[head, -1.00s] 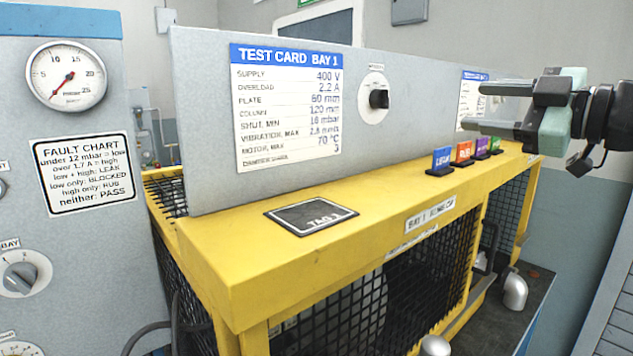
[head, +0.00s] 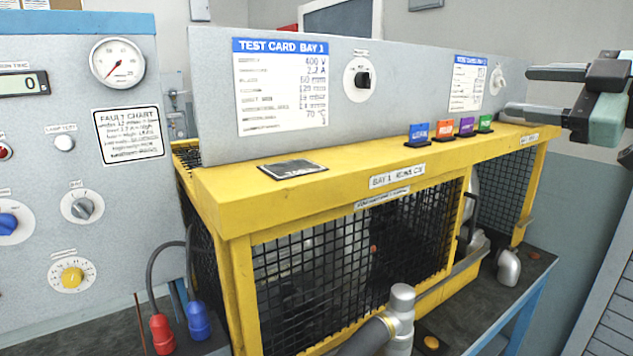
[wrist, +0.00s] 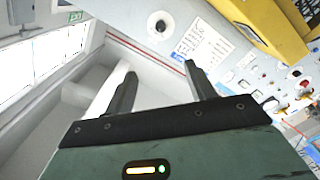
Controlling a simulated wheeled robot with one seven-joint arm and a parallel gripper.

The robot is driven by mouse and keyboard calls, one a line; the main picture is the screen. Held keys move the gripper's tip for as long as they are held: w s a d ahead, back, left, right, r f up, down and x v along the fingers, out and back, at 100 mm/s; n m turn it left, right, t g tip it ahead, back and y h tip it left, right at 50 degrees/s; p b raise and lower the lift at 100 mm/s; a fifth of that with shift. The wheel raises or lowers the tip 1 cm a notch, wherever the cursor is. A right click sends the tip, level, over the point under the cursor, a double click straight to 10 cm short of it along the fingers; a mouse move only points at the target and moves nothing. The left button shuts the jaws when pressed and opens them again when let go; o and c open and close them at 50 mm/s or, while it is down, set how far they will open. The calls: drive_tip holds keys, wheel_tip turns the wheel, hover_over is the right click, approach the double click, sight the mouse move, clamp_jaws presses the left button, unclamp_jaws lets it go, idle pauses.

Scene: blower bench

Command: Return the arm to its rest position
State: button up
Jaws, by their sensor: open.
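My gripper (head: 520,91) is at the right edge of the head view, in front of the right end of the grey panel. Its two fingers are apart and point left, with nothing between them. In the wrist view my gripper (wrist: 160,88) shows both fingers spread and empty, with the room's wall and floor beyond them. The yellow bench frame (wrist: 265,25) is at the upper right of the wrist view, apart from the fingers.
The yellow cage (head: 290,190) carries several coloured tags (head: 445,130) and a black tag plate (head: 292,169). A grey control panel (head: 85,235) with dials stands at left. A pipe (head: 400,315) rises at the front.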

drive_tip(key=a+f+m+g+h+b, duration=0.25)
drive_tip(key=a+f+m, duration=0.2)
drive_tip(key=f, duration=0.65)
drive_tip(key=a+f+m+g+h+b, duration=0.1)
drive_tip(key=a+f+m+g+h, duration=0.4)
drive_tip(key=f, duration=0.6)
drive_tip(key=s+a+f+n+g+h+b, duration=0.1)
drive_tip(key=s+a+f+g, duration=0.2)
drive_tip(key=s+f, duration=0.4)
drive_tip(key=s+a+f+n+g, duration=0.1)
drive_tip(key=s+a+f+g, duration=0.2)
drive_tip(key=s+f, duration=0.4)
drive_tip(key=s+g, duration=0.1)
drive_tip(key=s, duration=0.7)
drive_tip(key=shift+s+a+h+b, duration=0.25)
drive_tip(key=shift+a+h+b, duration=0.1)
drive_tip(key=shift+b, duration=0.05)
drive_tip(key=shift+f+g, duration=0.1)
drive_tip(key=shift+g, duration=0.15)
drive_tip(key=shift+c, duration=0.3)
